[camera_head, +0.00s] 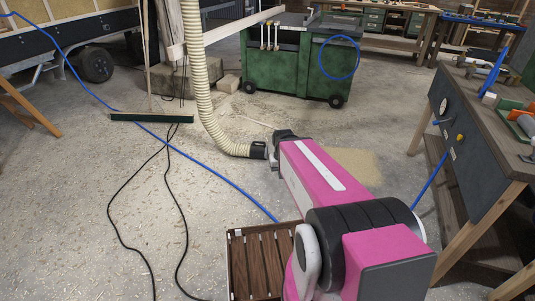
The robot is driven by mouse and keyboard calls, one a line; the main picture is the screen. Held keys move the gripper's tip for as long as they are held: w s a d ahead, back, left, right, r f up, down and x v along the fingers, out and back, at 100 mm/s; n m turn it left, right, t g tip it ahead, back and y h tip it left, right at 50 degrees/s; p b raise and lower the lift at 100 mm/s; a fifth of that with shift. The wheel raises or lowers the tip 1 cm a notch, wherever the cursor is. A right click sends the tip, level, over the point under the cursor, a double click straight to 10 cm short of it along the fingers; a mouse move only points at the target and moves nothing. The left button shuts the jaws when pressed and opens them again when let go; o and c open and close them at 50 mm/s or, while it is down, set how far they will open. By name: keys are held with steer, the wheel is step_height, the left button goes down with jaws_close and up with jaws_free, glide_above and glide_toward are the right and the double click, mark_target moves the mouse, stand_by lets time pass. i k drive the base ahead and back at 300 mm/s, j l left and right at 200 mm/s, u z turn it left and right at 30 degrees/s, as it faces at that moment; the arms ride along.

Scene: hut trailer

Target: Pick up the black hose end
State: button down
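The black hose end (259,150) is a short dark cuff at the low end of a ribbed cream hose (202,90). The hose hangs down along a post and curves to the right near the floor. My pink arm reaches forward, and my gripper (272,153) is right beside the hose end, on its right. The gripper's fingers are small and dark here and partly hidden by my arm. I cannot tell whether they touch the hose end or how far apart they are.
A green wheeled cabinet (288,62) stands behind. A workbench (483,130) is at the right. A slatted wooden crate (238,268) sits by my arm's base. A blue hose (215,177) and black cables (120,192) cross the floor. A broom (150,117) stands at left.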

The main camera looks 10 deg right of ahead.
mark_target(256, 150)
steer(key=i+j+z, duration=0.3)
steer(key=i+j, duration=0.3)
steer(key=i+j+z, duration=0.15)
steer(key=i+j, duration=0.15)
steer(key=i+j+z, duration=0.1)
steer(key=i+j, duration=0.2)
steer(key=i+j+z, duration=0.15)
steer(key=j, duration=0.35)
steer(key=i+j+z, duration=0.15)
steer(key=i+j, duration=0.15)
steer(key=j, duration=0.15)
steer(key=i+j+z, duration=0.15)
steer(key=j, duration=0.3)
steer(key=i, duration=0.1)
